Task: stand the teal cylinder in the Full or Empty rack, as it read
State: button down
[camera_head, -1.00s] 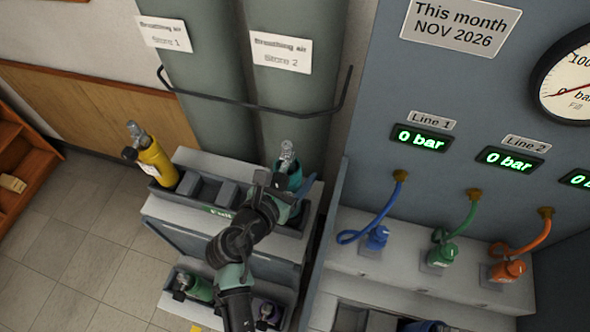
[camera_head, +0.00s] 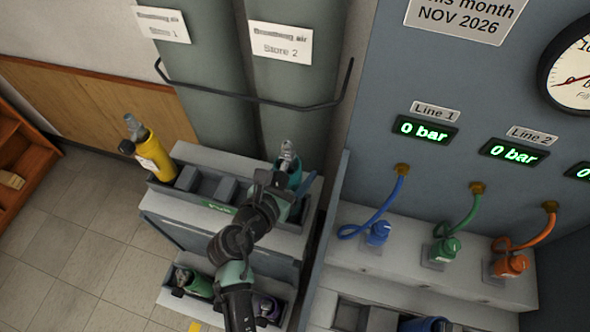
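The teal cylinder (camera_head: 295,171) is at the right end of the upper rack (camera_head: 163,199), its metal valve pointing up. My arm crosses in front of it and hides most of its body, so I cannot tell whether it is seated in a slot. My gripper (camera_head: 283,187) is at the cylinder, below its valve. The fingers are hidden or too small to make out. The upper rack has a green label (camera_head: 219,208) on its front, partly covered and too blurred to read surely.
A yellow cylinder (camera_head: 155,155) stands at the rack's left end, with empty slots beside it. A lower rack holds a green cylinder (camera_head: 195,283) and a purple one (camera_head: 268,306). The grey panel (camera_head: 335,200) rises close on the right. Large store cylinders (camera_head: 205,120) stand behind.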

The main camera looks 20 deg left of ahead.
jog(key=shift+f, duration=0.35)
dwell(0.4)
jog(key=shift+c, duration=0.6)
grip_release()
jog(key=shift+o, duration=0.6)
jog(key=shift+s+f, duration=0.1)
jog(key=shift+f, duration=0.2)
jog(key=b+v, duration=0.1)
jog(key=v, duration=1.2)
jog(key=shift+r+b, duration=0.2)
jog(key=shift+b, duration=0.1)
